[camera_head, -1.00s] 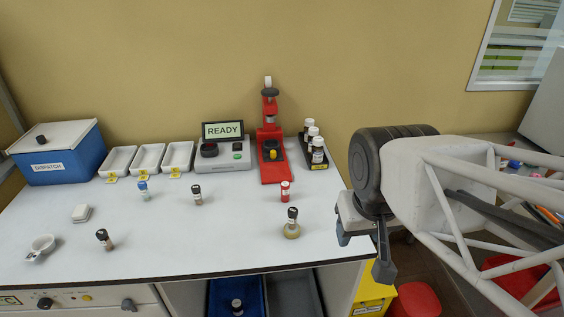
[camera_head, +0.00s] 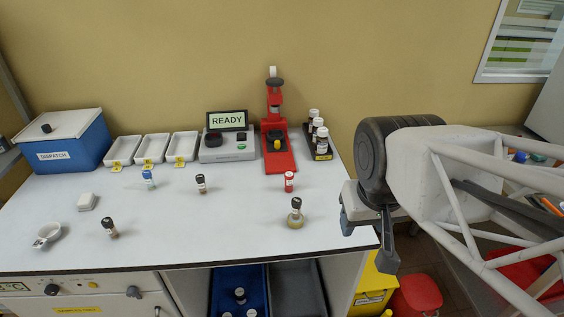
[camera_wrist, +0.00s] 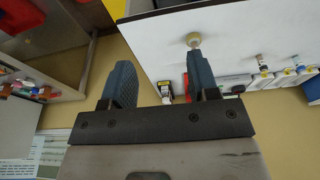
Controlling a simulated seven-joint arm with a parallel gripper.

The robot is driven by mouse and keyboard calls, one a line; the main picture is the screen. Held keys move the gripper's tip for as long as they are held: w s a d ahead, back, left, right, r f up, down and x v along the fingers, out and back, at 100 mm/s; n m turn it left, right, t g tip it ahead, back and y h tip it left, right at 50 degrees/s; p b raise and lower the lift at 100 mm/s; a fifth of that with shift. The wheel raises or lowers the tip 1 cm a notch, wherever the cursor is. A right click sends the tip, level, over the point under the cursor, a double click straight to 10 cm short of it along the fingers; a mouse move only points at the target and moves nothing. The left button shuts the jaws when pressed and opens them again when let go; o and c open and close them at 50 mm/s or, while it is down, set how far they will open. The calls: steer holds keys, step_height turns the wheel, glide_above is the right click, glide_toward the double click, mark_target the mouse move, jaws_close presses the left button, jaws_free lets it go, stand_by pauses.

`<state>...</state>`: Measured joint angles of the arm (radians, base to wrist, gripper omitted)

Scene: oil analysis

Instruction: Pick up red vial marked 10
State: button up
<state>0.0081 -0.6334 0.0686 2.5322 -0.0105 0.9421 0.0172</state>
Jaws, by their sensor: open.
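A small red vial (camera_head: 289,181) with a white cap stands upright on the white bench (camera_head: 230,225), right of centre, in front of the red press. Its number is too small to read. My gripper (camera_head: 367,240) is open and empty at the bench's right front edge, to the right of and nearer than the red vial, well apart from it. In the wrist view my open gripper (camera_wrist: 160,65) has nothing between its fingers. I cannot clearly make out the red vial there; the right finger may hide it.
A black-capped amber vial (camera_head: 296,213) stands in front of the red vial. The red press (camera_head: 280,158) and a black rack (camera_head: 322,154) of white-capped bottles stand behind. Other vials (camera_head: 201,184) are spread leftward. The bench between them is clear.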

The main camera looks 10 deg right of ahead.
steer(key=shift+o, duration=0.5)
steer(key=m+t+y, duration=0.3)
steer(key=m+y, duration=0.7)
steer(key=m, duration=0.8)
glide_above(291, 175)
steer(key=s+a, duration=0.1)
steer(key=s, duration=1.2)
step_height(291, 175, down, 11)
steer(key=shift+w+a+r, duration=0.15)
steer(key=shift+r, duration=0.05)
steer(key=w+d+f+m+t, duration=0.1)
steer(key=w+f+m, duration=0.1)
steer(key=m, duration=0.1)
steer(key=w+d+f+m+t, duration=0.1)
steer(key=w+f+m, duration=0.1)
steer(key=w, duration=0.1)
steer(key=w+d+f+m+t, duration=0.2)
steer(key=w+m, duration=0.1)
steer(key=shift+w+f+m+h, duration=0.2)
steer(key=shift+m+h, duration=0.1)
steer(key=shift+w+d+f+m+t, duration=0.3)
steer(key=shift+w+f+m, duration=0.1)
steer(key=shift+m, duration=0.1)
